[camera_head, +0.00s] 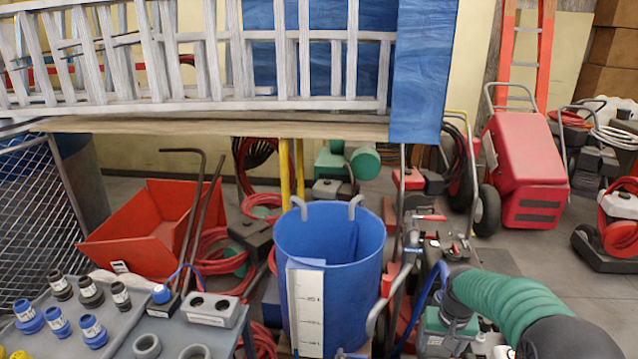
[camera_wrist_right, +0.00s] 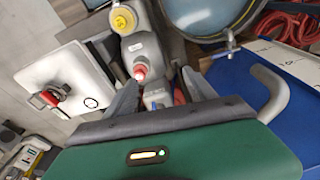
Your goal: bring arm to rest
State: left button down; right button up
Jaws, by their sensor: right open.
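My right arm comes in from the lower right in the head view, in a green ribbed sleeve. Its gripper (camera_head: 448,325) points down to the right of the blue bin, and its fingertips are hard to make out there. In the right wrist view the two dark fingers of my right gripper (camera_wrist_right: 160,85) stand apart. A grey part with a red tip (camera_wrist_right: 140,72) shows between and beyond them. I cannot tell whether they touch it, but nothing looks clamped. My left gripper is not in view.
A blue bin (camera_head: 345,240) with a white scale (camera_head: 308,310) stands left of my right gripper. A grey bench (camera_head: 120,335) with aerator parts is at lower left. A white ladder (camera_head: 210,60) spans the upper left. A red machine (camera_head: 525,170) stands behind.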

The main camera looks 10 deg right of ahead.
jog(key=s+a+n+t+p, duration=0.1)
jog(key=s+a+n, duration=0.4)
jog(key=s+a, duration=1.45)
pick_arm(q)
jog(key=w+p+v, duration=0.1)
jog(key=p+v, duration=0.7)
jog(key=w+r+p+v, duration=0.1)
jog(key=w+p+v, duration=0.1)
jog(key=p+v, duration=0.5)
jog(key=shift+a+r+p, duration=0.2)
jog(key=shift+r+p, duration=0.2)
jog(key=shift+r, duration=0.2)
pick_arm(e)
notch_tip(320, 180, up, 16)
jog(key=w, duration=0.1)
jog(key=shift+y, duration=0.4)
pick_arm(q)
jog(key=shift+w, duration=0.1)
pick_arm(e)
jog(key=shift+d, duration=0.1)
